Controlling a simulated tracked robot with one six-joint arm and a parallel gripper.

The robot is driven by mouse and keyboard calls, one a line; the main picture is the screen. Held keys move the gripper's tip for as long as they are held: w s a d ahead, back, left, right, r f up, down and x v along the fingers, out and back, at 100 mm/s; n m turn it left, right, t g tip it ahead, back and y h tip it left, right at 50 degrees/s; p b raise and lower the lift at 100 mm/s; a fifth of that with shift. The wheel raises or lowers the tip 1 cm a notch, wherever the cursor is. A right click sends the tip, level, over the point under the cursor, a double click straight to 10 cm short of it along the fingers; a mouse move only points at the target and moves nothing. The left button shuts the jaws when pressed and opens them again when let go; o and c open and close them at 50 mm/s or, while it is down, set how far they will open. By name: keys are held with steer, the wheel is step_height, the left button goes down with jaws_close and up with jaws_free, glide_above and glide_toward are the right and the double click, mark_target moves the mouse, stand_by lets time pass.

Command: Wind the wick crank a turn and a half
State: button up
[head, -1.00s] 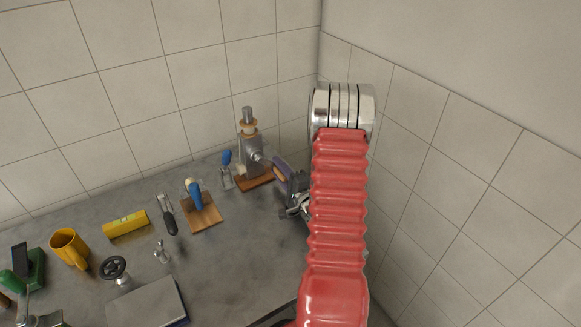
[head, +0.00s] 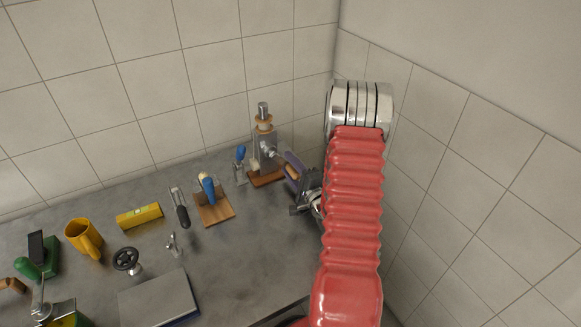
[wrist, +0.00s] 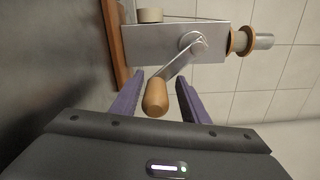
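The wick winder is a grey metal block (head: 264,147) on a brown wooden base (head: 264,177), near the back corner of the bench. In the wrist view its metal body (wrist: 150,42) lies across the top. A thin metal crank arm (wrist: 175,65) runs from its round hub to a wooden handle (wrist: 155,98). My gripper (wrist: 160,78) has two purple fingers, one on each side of the handle. They stand apart, with a gap clear on the right; contact on the left cannot be told. In the head view my gripper (head: 291,168) is right of the winder.
A blue-handled tool (head: 240,156), a wooden board with a blue-handled tool (head: 215,207), a yellow block (head: 139,216), a yellow mug (head: 83,238) and a black handwheel (head: 126,260) stand to the left. Tiled walls close in behind and right. The grey bench has free room centrally.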

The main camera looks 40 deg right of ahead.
steer(key=shift+s, duration=0.1)
steer(key=shift+s, duration=0.4)
steer(key=v, duration=1.3)
steer(key=shift+w, duration=0.1)
steer(key=shift+c, duration=0.5)
